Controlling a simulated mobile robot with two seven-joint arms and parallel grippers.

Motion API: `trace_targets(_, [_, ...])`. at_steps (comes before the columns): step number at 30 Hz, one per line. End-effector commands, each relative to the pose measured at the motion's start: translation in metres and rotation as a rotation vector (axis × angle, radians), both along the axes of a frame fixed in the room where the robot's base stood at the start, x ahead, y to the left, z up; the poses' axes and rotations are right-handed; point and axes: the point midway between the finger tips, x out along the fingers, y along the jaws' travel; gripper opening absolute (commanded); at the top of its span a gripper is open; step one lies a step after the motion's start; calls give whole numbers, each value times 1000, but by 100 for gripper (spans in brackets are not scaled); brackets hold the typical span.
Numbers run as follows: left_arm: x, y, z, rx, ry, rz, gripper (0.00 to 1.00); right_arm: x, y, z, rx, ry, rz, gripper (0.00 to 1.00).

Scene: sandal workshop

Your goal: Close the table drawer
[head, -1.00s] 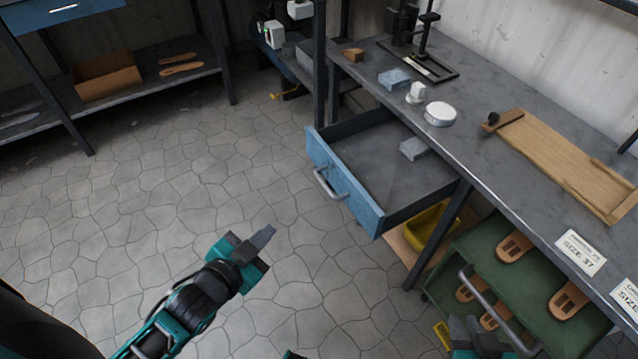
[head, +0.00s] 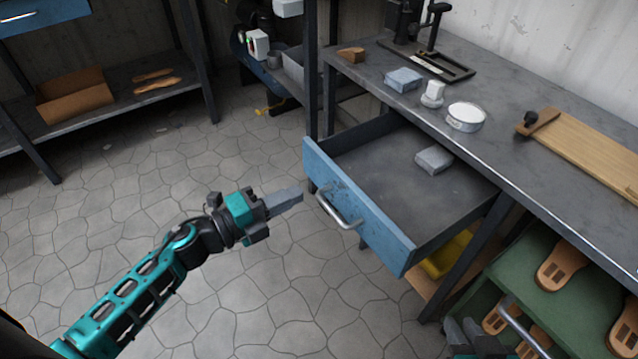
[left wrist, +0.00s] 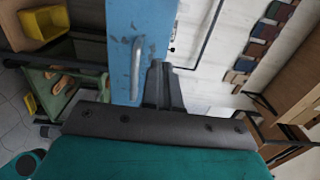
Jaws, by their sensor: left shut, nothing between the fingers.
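The table drawer (head: 365,215) is pulled well out from under the grey workbench, with its blue front and metal handle (head: 338,212) facing left. A grey block (head: 434,159) lies inside it. My left gripper (head: 299,192) is shut and empty, its fingertips pointing at the drawer front just left of the handle. Whether they touch it I cannot tell. In the left wrist view, the blue drawer front (left wrist: 122,40) and handle (left wrist: 139,68) are close beside my fingertips (left wrist: 157,66). My right gripper (head: 470,335) shows partly at the bottom edge; its jaw opening is unclear.
The workbench top (head: 500,150) holds a blue-grey block (head: 403,80), a round white tin (head: 466,117) and a wooden board (head: 590,150). A green cart (head: 515,285) with sandal soles stands below at right, near a yellow bin (head: 446,256). The floor at left is clear.

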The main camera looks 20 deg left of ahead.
Motion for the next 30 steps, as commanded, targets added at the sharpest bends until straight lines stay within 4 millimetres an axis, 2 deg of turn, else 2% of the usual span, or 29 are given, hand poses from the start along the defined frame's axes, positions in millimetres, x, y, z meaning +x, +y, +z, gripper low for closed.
trace_targets(1, [10, -7, 0, -1, -3, -1, 0, 0, 0, -2, 0, 1, 0, 23])
trace_targets(6, [34, -26, 0, -2, -2, 0, 0, 0, 0, -3, 1, 0, 0, 23])
trace_targets(12, [50, -39, 0, -3, 1, 0, 0, 1, 2, -2, 9, 0, -2, 23])
trace_targets(30, [56, -43, 0, -2, 1, 1, 0, 2, 4, 0, 15, -2, -5, 23])
